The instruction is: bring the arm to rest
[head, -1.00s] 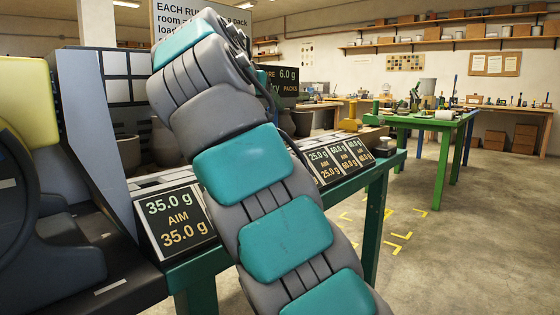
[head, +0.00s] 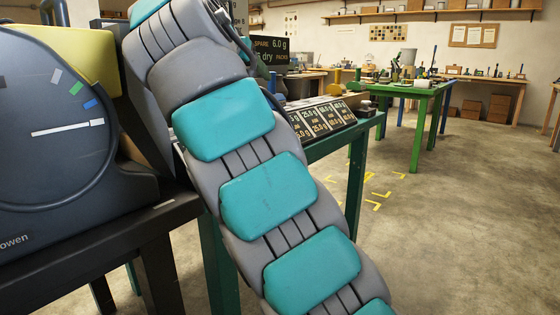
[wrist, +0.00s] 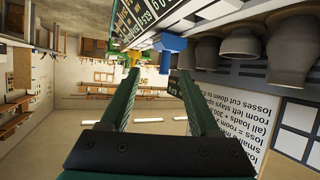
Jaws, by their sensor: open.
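My gripper (wrist: 152,105) shows in the wrist view with its two green fingers apart and nothing between them. The wrist picture is turned over, with the room's ceiling and floor out of their usual places. In the head view my grey and teal arm crosses the middle, and my gripper is hidden or out of frame there. The arm rises in front of the green bench (head: 352,190), and I cannot tell whether it touches anything.
A dark dial machine (head: 60,130) on a black table (head: 150,228) is close at left. Several weight signs (head: 325,115) line the green bench. A bright green table (head: 422,92) stands farther back. Grey pots (wrist: 292,45) show in the wrist view. The floor (head: 450,220) at right is clear.

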